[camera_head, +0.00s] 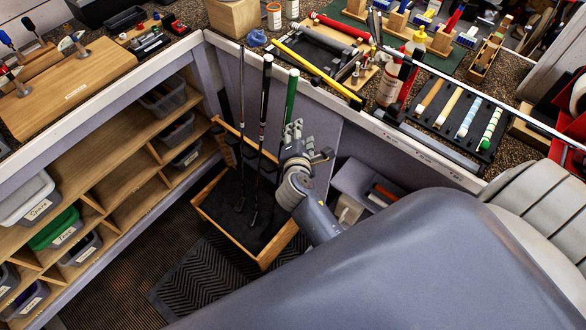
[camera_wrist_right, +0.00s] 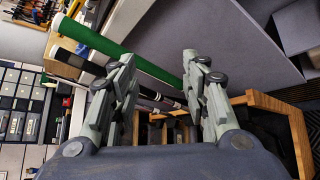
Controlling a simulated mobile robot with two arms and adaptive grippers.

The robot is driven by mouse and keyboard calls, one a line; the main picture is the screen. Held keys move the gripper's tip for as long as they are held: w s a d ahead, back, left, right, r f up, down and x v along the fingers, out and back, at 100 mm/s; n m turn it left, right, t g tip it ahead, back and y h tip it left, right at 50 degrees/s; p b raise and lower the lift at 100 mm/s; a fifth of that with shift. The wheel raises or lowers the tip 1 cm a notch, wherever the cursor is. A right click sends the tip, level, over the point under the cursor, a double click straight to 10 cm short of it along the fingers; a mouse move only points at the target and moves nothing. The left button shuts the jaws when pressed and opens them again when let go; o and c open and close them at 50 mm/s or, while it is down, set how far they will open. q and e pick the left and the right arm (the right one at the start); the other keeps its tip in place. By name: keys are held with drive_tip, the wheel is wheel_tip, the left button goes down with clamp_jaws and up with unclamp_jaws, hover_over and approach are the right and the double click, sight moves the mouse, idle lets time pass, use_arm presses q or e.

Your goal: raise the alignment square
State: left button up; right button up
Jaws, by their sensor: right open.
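I cannot make out a clear alignment square in either view. My right gripper (camera_head: 297,135) is over the wooden floor rack, beside the upright clubs. It also shows in the right wrist view (camera_wrist_right: 158,62), with its two fingers spread apart and nothing gripped. A club with a green grip (camera_head: 290,95) stands right next to it; in the wrist view this green grip (camera_wrist_right: 130,52) runs slantwise beyond the fingers. A club with a black grip (camera_head: 266,85) and a thin dark club (camera_head: 241,85) stand to its left. My left gripper is not in view.
The wooden rack (camera_head: 222,216) stands on the floor in the bench corner. The bench edge (camera_head: 330,97) runs close behind the gripper. A yellow level-like bar (camera_head: 318,70) and a grip tray (camera_head: 455,118) lie on the bench. Shelves with bins (camera_head: 58,228) are left.

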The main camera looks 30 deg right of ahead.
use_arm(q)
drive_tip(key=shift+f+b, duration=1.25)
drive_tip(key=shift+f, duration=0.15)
use_arm(e)
drive_tip(key=s+a+f+m+g+y, duration=0.1)
drive_tip(key=s+a+f, duration=0.1)
drive_tip(key=f, duration=0.6)
drive_tip(key=s+a+f+y, duration=0.1)
drive_tip(key=a+f+y, duration=0.1)
drive_tip(key=f, duration=0.6)
drive_tip(key=shift+s+f+m+g, duration=0.15)
drive_tip(key=shift+s+m+g, duration=0.25)
drive_tip(key=shift+a, duration=0.1)
drive_tip(key=shift+c, duration=0.2)
